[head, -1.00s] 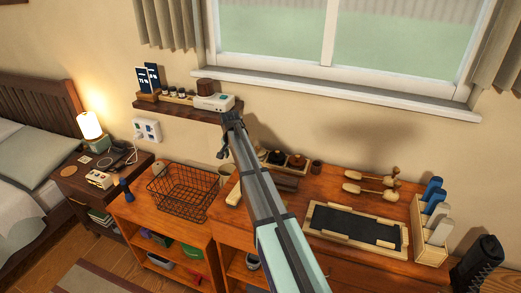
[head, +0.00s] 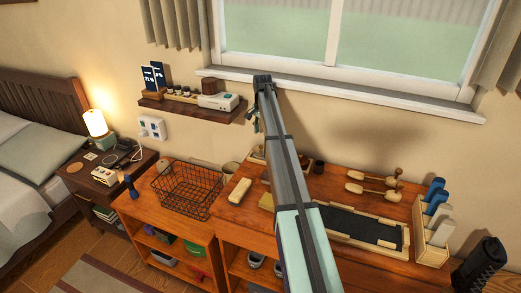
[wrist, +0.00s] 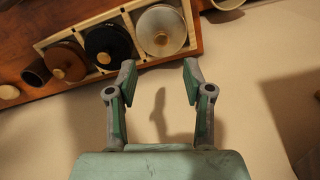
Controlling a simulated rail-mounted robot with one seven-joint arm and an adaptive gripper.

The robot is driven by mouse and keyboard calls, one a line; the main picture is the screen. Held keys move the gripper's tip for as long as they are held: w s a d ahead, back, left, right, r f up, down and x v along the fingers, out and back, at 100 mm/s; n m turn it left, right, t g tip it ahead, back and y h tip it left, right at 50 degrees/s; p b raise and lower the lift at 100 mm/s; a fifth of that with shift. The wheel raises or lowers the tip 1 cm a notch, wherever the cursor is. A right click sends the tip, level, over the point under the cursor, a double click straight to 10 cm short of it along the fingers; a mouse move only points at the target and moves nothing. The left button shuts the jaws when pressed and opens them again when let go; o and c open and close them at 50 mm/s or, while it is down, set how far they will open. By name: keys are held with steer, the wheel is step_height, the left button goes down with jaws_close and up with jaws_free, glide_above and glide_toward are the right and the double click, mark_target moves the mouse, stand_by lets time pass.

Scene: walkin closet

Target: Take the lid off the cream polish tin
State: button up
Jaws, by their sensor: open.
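The cream polish tin (wrist: 162,32) shows in the wrist view as a pale round tin with a light wooden knob on its lid. It sits at the right end of a wooden tray (wrist: 95,21), beside a black-lidded tin (wrist: 108,42) and a brown-lidded tin (wrist: 66,60). My gripper (wrist: 160,76) is open and empty, its fingertips apart just below the cream tin in the picture. In the head view my gripper (head: 254,122) is small, near the wall right of the shelf. My arm hides most of the tin tray there.
A wall shelf (head: 190,107) holds a white box (head: 219,101) and small jars. A wire basket (head: 187,188) stands left on the wooden cabinet. Wooden-handled brushes (head: 375,189), a dark-matted tray (head: 362,225) and an upright brush box (head: 432,243) lie to the right.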

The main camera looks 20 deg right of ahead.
mark_target(261, 146)
steer(key=shift+a+f+p, duration=0.2)
steer(key=shift+f+p, duration=1.4)
steer(key=shift+f, duration=2.3)
steer(key=c, duration=1)
